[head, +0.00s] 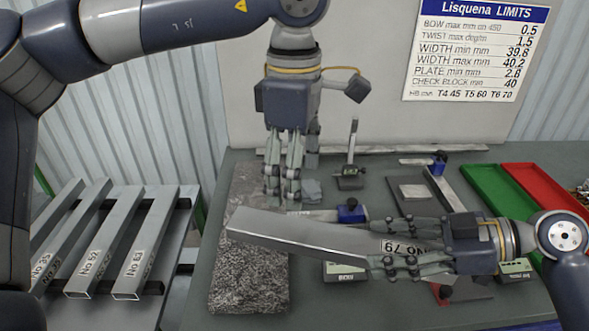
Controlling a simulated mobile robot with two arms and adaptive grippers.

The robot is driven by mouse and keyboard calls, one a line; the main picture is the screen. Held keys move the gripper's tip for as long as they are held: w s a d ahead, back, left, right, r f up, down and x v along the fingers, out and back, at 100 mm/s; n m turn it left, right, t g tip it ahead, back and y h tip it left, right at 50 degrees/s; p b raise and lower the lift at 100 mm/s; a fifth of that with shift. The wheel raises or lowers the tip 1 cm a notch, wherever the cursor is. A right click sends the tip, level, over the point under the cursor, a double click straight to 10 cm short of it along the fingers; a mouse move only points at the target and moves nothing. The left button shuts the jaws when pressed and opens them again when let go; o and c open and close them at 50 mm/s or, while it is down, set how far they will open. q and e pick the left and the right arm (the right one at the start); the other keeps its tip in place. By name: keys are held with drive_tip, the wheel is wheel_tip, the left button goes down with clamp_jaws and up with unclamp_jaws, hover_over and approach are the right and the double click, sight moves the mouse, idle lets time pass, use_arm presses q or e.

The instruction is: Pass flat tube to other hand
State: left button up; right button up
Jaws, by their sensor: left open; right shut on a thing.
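A grey flat tube (300,233) lies roughly level across the middle of the head view, its left end over the granite slab. My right gripper (385,246) is shut on the tube's right end. My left gripper (283,198) points down, just behind the tube's left half. Its jaws are open and hold nothing. Whether its fingertips touch the tube cannot be told, as the tube's far side is hidden.
A granite slab (245,285) lies under the tube's left end. More labelled tubes (140,245) rest on a rack at left. A dial gauge stand (350,165), a green tray (493,190) and a red tray (540,185) stand further back. A limits sign (475,50) hangs behind.

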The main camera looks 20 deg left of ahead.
sight(295, 227)
use_arm(q)
wheel_tip(295, 227, down, 12)
drive_tip(key=shift+r, duration=0.1)
use_arm(e)
drive_tip(key=shift+r, duration=0.1)
use_arm(q)
drive_tip(key=shift+c, duration=0.3)
drive_tip(key=c, duration=1.4)
drive_tip(key=shift+w, duration=0.1)
drive_tip(key=shift+c, duration=0.5)
use_arm(e)
drive_tip(key=o, duration=1.6)
drive_tip(key=shift+c, duration=0.2)
